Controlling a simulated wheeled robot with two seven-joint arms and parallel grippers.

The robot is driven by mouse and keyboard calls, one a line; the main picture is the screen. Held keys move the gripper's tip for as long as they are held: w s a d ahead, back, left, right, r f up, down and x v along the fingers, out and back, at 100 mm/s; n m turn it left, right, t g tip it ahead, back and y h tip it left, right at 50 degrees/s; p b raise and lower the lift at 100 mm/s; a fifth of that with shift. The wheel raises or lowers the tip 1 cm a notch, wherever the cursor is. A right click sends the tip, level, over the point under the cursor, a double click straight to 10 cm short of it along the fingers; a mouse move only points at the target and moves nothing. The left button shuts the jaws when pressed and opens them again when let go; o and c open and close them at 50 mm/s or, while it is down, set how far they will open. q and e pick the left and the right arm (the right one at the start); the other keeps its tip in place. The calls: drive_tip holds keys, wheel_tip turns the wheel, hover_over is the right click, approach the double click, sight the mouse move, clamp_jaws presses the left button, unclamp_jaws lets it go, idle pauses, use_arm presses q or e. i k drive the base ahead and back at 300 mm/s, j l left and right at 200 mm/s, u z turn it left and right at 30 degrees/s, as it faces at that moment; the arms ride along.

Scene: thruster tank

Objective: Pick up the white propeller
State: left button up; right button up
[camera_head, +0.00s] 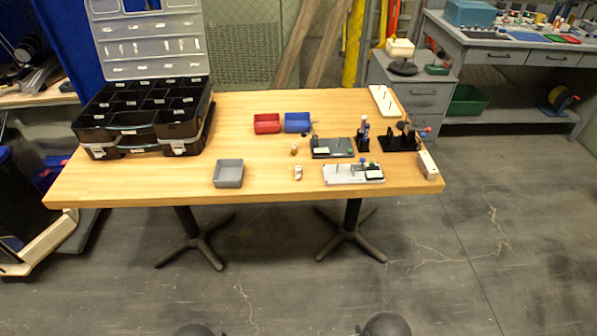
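A small white piece with a brownish part (298,172) lies on the wooden table (130,188) near its front edge, right of the grey bin. It may be the white propeller, but it is too small to tell its shape. A small tan-brown piece (294,149) lies just behind it. Neither of my grippers is in view. Only two dark rounded parts, likely of my own arms, show at the bottom edge, well apart from the table.
A grey bin (228,173), a red bin (267,124) and a blue bin (297,122) stand on the table. A black compartment organizer (150,115) fills the left end. A white fixture plate (345,175), a dark board (332,147) and black stands (400,143) crowd the right. The floor in front is clear.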

sight(298, 169)
drive_tip(key=l, duration=1.2)
drive_tip(key=k+l, duration=0.1)
drive_tip(key=l, duration=1.15)
